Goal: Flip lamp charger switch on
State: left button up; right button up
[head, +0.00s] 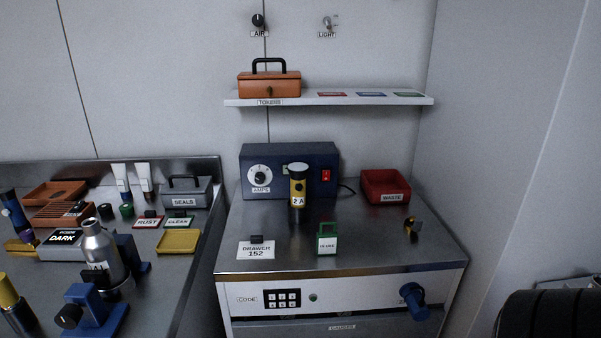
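The lamp charger looks to be the dark blue box (289,155) at the back of the right-hand metal bench. Its front has a white dial (260,176) marked AMPS on the left and a red rocker switch (326,176) on the right. The switch's position is too small to tell. A yellow and black lamp (298,172) tagged "2 A" stands upright in front of the box and hides the middle of its front. The switch is clear of the lamp. Neither of my grippers is in view.
A red waste bin (385,187) stands right of the charger. A shelf (330,98) with an orange box (269,84) hangs above. The left bench is crowded. The right bench's front is mostly clear.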

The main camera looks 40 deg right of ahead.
aim_at(326, 174)
jog(key=z, duration=2.85)
jog(key=k, duration=0.85)
jog(key=u, duration=1.1)
jog(key=i, duration=0.5)
jog(key=z, duration=0.05)
